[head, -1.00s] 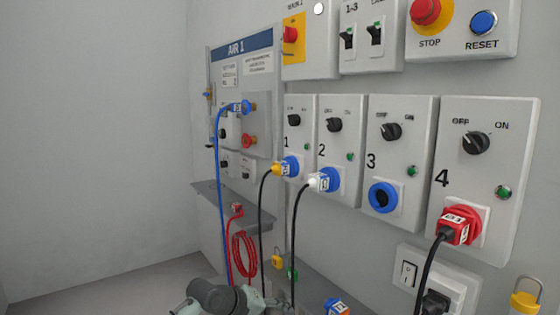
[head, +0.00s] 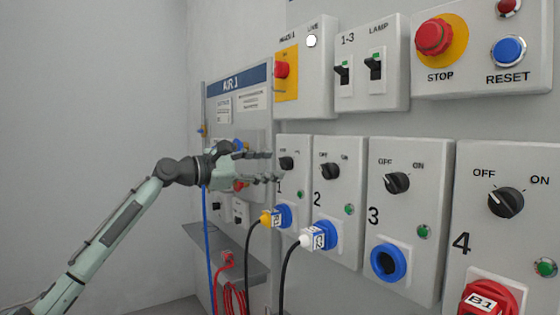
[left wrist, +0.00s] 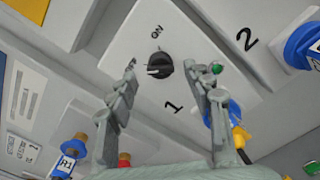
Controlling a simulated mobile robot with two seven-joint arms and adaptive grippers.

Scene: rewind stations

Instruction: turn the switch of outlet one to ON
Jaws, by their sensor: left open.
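Outlet one (head: 304,174) is a grey box marked 1 on the wall, with a black rotary switch (head: 286,163) near its top. The switch also shows in the left wrist view (left wrist: 159,66), between my fingers and beyond their tips. In that view the ON mark is clear and the OFF mark cannot be read. My left gripper (head: 276,167) is open in front of outlet one; its fingertips (left wrist: 162,68) stand on either side of the switch. Contact cannot be told. A yellow plug (head: 268,218) sits in the blue socket (head: 284,215) below. My right gripper is not in view.
Outlet two (head: 345,180) with a white plug (head: 309,239) stands close on the right, then outlet three (head: 401,270). The AIR 1 panel (head: 238,86) is behind my gripper. A black cable hangs below outlet one. A red stop button (head: 434,37) is at upper right.

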